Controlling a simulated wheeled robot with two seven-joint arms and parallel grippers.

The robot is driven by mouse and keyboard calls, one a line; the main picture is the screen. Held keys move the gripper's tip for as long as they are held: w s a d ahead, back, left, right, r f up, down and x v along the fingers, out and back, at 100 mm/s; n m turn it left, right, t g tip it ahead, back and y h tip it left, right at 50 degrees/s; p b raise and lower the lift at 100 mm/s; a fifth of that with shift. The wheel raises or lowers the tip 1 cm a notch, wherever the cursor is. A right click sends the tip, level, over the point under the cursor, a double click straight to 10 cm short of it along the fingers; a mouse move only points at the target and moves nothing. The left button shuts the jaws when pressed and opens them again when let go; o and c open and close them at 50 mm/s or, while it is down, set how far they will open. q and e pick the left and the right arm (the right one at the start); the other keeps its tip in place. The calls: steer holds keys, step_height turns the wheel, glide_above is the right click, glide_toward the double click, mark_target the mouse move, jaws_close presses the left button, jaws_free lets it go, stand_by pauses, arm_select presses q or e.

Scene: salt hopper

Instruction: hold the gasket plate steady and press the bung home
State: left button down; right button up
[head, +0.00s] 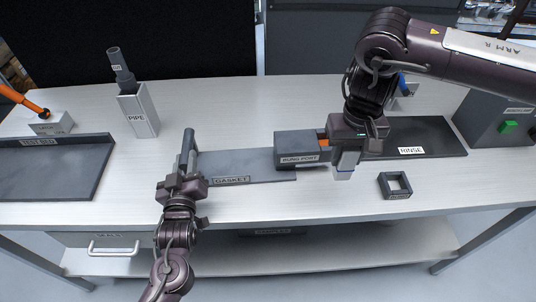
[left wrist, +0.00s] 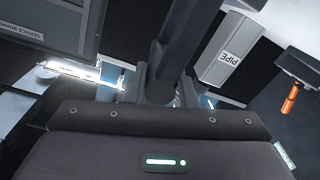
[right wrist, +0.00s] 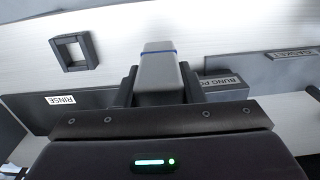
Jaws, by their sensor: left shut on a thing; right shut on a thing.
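The gasket plate (head: 245,165) is a flat grey plate labelled GASKET, lying on the bench in the head view. My left gripper (head: 185,172) is shut on a dark upright post (head: 188,145) at its left end; the post also shows in the left wrist view (left wrist: 180,40). The dark BUNG PORT block (head: 293,145) stands at the plate's right end, with orange showing at its right side. My right gripper (head: 347,150) is shut on a grey block with a blue band, probably the bung (right wrist: 160,72), beside the port. I cannot tell whether block and port touch.
A white PIPE holder (head: 140,112) with a dark cylinder stands behind the left gripper. A dark tray (head: 50,165) lies at far left. The dark RINSE tray (head: 435,135) and a small square frame (head: 395,185) are at right. A box with a green button (head: 508,127) is at far right.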

arm_select(q)
steer(key=shift+s+d+f, duration=0.1)
steer(key=shift+s+f, duration=0.05)
steer(key=shift+f, duration=0.55)
steer(key=c, duration=1.5)
jaws_free()
steer(key=o, duration=0.4)
steer(key=shift+r, duration=0.15)
steer(key=s, duration=1.2)
steer(key=shift+d+r, duration=0.1)
steer(key=shift+d, duration=0.15)
